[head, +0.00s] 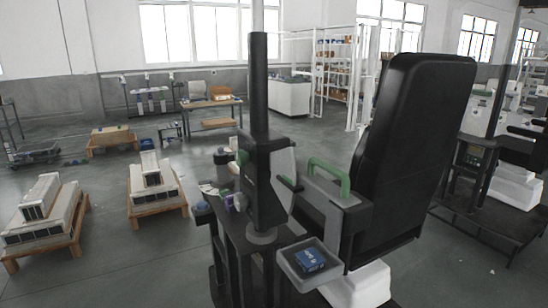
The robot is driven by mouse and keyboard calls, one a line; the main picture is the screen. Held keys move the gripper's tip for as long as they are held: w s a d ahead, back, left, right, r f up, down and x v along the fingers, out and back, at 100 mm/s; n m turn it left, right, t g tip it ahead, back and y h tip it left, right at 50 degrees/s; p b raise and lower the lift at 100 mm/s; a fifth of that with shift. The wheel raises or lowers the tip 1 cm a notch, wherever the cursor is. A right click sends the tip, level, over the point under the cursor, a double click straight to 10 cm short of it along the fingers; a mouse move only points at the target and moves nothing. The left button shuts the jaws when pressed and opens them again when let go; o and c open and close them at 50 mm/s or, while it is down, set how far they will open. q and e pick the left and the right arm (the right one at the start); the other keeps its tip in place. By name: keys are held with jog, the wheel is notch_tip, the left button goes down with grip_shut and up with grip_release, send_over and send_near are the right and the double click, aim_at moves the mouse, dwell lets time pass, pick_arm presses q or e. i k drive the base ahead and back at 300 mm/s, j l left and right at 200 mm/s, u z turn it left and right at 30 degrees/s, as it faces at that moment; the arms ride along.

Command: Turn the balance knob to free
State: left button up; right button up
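A dark upright lift column (259,135) stands on a dark stand in the middle of the head view. Small parts in green, white and purple (240,201) sit at the left side of its lower body. I cannot tell which of them, if any, is the balance knob, or how it is set. A short dark lever (290,184) sticks out to the right of the column. A green handle (329,176) curves over a grey housing beside it. Neither of my grippers shows in the head view.
A large black padded panel (412,150) rises right of the column. A grey tray (287,269) holding a blue box (310,259) sits low in front. Wooden pallets with stacked pale units (45,215) stand at the left. Another column unit (475,165) is at the right. Floor at front left is clear.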

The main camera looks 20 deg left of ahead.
aim_at(241, 156)
jog(key=i+j+z, duration=0.1)
jog(key=j+z, duration=0.85)
jog(key=i+j, duration=0.05)
